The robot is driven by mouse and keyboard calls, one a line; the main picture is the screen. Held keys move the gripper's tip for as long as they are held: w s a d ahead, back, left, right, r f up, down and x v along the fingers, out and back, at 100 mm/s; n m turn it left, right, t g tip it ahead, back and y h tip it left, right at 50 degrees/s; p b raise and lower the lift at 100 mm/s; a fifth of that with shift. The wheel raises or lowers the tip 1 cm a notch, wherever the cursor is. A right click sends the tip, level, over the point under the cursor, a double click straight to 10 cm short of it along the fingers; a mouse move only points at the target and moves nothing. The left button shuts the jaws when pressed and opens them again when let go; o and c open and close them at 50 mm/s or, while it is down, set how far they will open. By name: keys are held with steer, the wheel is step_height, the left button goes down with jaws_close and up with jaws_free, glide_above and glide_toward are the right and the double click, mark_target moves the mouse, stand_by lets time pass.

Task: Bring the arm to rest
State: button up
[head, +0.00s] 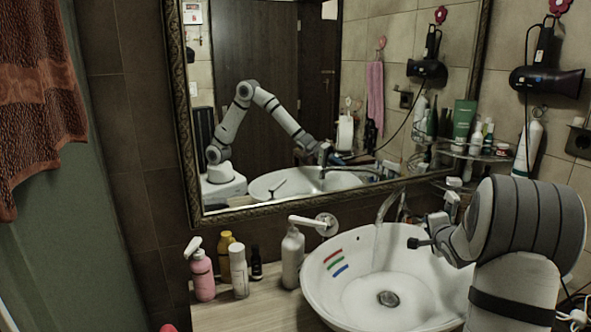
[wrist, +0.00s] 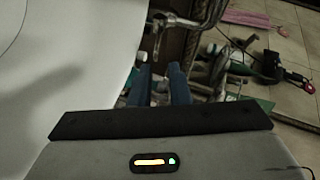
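My arm (head: 510,235) stands bent at the right of the head view, over the right side of the white vessel basin (head: 322,290). The basin's white surface (wrist: 50,60) fills the left of the wrist view. The mirror (head: 260,130) reflects my arm raised and bent, its end near the faucet.
A faucet (head: 386,206) hangs over the basin, apparently with running water. A pink bottle (head: 203,277), a white dispenser (head: 291,260) and other bottles stand left of the basin. A corner shelf (head: 475,153) with toiletries and a hair dryer (head: 548,82) are behind my arm.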

steer(key=s+a+r+n+g, duration=0.2)
steer(key=s+a+n+g, duration=0.15)
steer(key=s+a, duration=0.4)
steer(key=s+a+r+n+g, duration=0.2)
steer(key=s+a+n, duration=0.2)
steer(key=s+a, duration=0.35)
steer(key=s+a+f+n+g+y, duration=0.1)
steer(key=s+a+n+g, duration=0.2)
steer(key=s, duration=0.9)
steer(key=s+a+f+n+g+y, duration=0.1)
steer(key=s+a+f+n+g, duration=0.1)
steer(key=s+a+n, duration=0.4)
steer(key=s+a+g, duration=0.1)
steer(key=s+a, duration=0.3)
steer(key=s, duration=0.2)
steer(key=shift+f, duration=0.2)
steer(key=shift+o, duration=0.4)
